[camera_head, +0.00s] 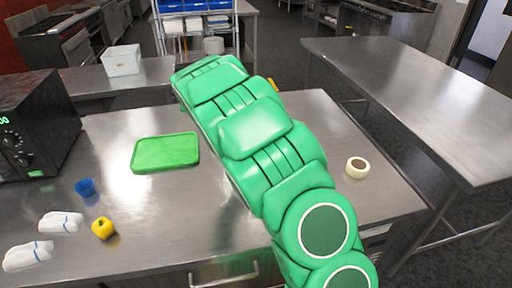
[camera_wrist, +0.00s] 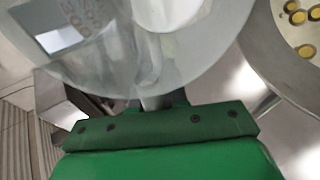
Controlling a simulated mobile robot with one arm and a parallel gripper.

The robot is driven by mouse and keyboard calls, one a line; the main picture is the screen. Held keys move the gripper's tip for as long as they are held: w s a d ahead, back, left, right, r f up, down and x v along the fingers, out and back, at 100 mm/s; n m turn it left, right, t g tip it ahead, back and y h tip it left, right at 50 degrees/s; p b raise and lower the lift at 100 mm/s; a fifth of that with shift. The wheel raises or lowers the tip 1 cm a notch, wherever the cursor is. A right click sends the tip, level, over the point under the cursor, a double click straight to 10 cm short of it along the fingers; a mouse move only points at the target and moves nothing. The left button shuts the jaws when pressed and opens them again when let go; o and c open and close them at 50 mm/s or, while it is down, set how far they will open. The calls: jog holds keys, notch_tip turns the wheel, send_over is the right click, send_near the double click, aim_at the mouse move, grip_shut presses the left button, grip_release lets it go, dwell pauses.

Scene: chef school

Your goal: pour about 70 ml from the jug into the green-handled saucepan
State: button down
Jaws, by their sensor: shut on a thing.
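In the wrist view a large clear jug (camera_wrist: 95,62) with measuring marks fills the upper left, close to the camera. My gripper (camera_wrist: 158,101) is shut on the jug, with its fingers partly hidden below the jug's wall. Something white shows through the jug near the top; I cannot tell whether it is the jug's contents. A grey round vessel (camera_wrist: 262,62) with several yellow round pieces in it is cut off at the right edge. No green handle shows, so I cannot tell if it is the saucepan. In the head view my arm hides the gripper and jug.
A green tray (camera_head: 166,153), a blue cup (camera_head: 86,187), a yellow fruit or pepper (camera_head: 103,228) and white cloths (camera_head: 60,222) lie on the steel counter (camera_head: 150,225). A black microwave (camera_head: 38,122) stands left. A small cream round item (camera_head: 357,167) sits right of my arm.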

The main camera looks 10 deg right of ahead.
jog(key=shift+a+r+t+h, duration=0.15)
jog(key=shift+r+h, duration=0.25)
jog(key=shift+h, duration=0.25)
jog(key=shift+d+r+t+h, duration=0.15)
jog(key=shift+r+h, duration=0.2)
jog(key=shift+h, duration=0.3)
dwell(0.5)
jog(key=shift+s+a+r+t+h, duration=0.2)
jog(key=shift+a+r+h, duration=0.1)
jog(key=shift+a+h, duration=0.2)
jog(key=shift+s+a+r+t+h, duration=0.15)
jog(key=shift+a+r+h, duration=0.15)
jog(key=shift+a+h, duration=0.15)
dwell(1.0)
jog(key=shift+w+d+f+y, duration=0.15)
jog(key=shift+d+f+y, duration=0.25)
jog(key=shift+y, duration=0.2)
jog(key=shift+w+d+f+y, duration=0.15)
jog(key=shift+d+f+y, duration=0.1)
jog(key=shift+d+y, duration=0.3)
jog(key=shift+f+g+y, duration=0.85)
jog(key=shift+f+y, duration=0.1)
jog(key=shift+y, duration=0.55)
jog(key=shift+r+y, duration=0.1)
jog(key=shift+y, duration=0.2)
